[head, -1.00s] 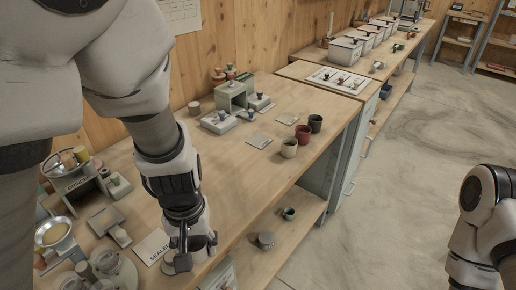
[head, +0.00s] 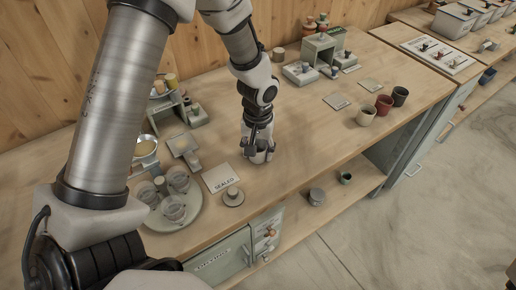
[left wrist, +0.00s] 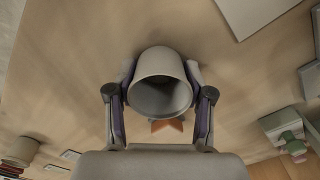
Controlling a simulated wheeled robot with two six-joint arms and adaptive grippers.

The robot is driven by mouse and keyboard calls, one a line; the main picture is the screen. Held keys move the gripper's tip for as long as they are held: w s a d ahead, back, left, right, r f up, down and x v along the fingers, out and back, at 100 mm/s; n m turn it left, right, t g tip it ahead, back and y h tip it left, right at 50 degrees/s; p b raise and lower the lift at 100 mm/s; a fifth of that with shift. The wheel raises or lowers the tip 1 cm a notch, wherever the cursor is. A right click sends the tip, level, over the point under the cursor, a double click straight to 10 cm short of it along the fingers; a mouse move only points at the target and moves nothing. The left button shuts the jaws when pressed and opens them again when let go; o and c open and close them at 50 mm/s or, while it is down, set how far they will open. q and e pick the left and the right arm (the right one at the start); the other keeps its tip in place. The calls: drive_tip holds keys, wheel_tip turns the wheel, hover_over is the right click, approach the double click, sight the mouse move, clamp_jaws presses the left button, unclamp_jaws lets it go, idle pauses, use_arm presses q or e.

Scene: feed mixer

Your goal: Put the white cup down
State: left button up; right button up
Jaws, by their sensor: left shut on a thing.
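The white cup (head: 261,157) is in my left gripper (head: 257,149), low over the wooden bench in the head view. In the left wrist view the pale cup (left wrist: 161,62) sits between the two fingers of my left gripper (left wrist: 160,85), its dark mouth facing the camera. The fingers are shut on its sides. I cannot tell whether the cup's base touches the bench. My right gripper is out of view.
A SEALED card (head: 220,177) and a grey round piece (head: 233,197) lie left of the cup. A round tray (head: 182,222) holds glasses. A cream cup (head: 366,116), a red cup (head: 383,106) and a dark cup (head: 400,96) stand right. Bare bench lies between.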

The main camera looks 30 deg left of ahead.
use_arm(q)
drive_tip(key=shift+f, duration=0.2)
drive_tip(key=o, duration=0.9)
drive_tip(key=shift+r, duration=0.1)
drive_tip(key=shift+o, duration=0.2)
drive_tip(key=shift+r, duration=0.1)
wheel_tip(320, 180, up, 12)
